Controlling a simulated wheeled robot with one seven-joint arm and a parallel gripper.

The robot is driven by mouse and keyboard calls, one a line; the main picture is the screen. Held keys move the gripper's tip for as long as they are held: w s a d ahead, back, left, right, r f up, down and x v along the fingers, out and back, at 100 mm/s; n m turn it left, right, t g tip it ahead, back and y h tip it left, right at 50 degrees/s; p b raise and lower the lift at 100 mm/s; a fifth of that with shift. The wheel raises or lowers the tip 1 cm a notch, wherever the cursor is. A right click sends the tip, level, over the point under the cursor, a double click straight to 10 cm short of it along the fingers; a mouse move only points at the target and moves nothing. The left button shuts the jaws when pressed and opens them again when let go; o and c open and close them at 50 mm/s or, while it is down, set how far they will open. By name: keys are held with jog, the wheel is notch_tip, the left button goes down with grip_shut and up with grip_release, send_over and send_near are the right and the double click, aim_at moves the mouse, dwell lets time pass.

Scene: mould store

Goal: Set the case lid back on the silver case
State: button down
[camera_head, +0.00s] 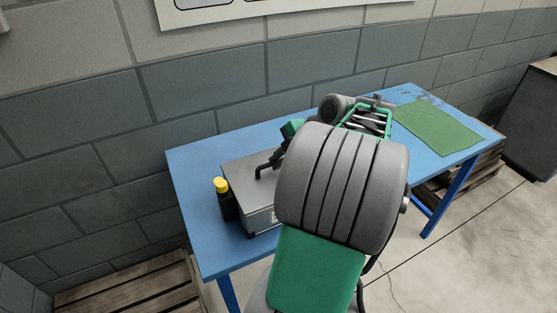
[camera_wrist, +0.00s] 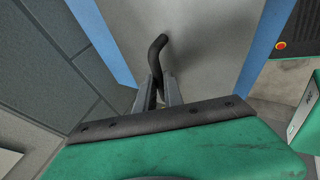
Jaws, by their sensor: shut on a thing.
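The case lid (camera_head: 245,169) is a flat grey panel with a bent black handle (camera_head: 266,163). In the head view it lies level at the top of the silver case (camera_head: 262,221), on the left part of the blue table. I cannot tell whether it is fully seated or slightly above the rim. In the wrist view the lid (camera_wrist: 205,35) fills the upper middle, and my gripper (camera_wrist: 161,90) is shut on its black handle (camera_wrist: 157,55). In the head view my arm hides most of my gripper and the case's right side.
A dark bottle with a yellow cap (camera_head: 221,186) stands close to the case's left side. A green mat (camera_head: 437,127) lies on the right of the blue table (camera_head: 200,160). The wall runs behind; a wooden pallet (camera_head: 130,290) lies lower left.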

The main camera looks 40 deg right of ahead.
jog(key=c, duration=1.5)
grip_release()
jog(key=shift+o, duration=0.2)
jog(key=shift+r+p, duration=0.2)
jog(key=shift+p, duration=0.1)
jog(key=p+v, duration=0.1)
jog(key=v, duration=1.1)
jog(key=w+a+f+m+g, duration=0.1)
jog(key=w+a+f+m, duration=0.2)
jog(key=a, duration=0.5)
jog(key=w+a+f+m+g, duration=0.1)
jog(key=w+a+m, duration=0.2)
jog(key=w+a, duration=0.4)
jog(key=s+a+f+m+g+h, duration=0.1)
jog(key=s+a+f+m, duration=0.3)
jog(key=a, duration=0.3)
jog(key=s+a+f+m+g+h, duration=0.1)
jog(key=s+a+f+m, duration=0.2)
jog(key=a+m, duration=0.3)
jog(key=shift+s+a+f, duration=0.4)
jog(key=shift+s+a, duration=0.5)
jog(key=shift+a, duration=0.1)
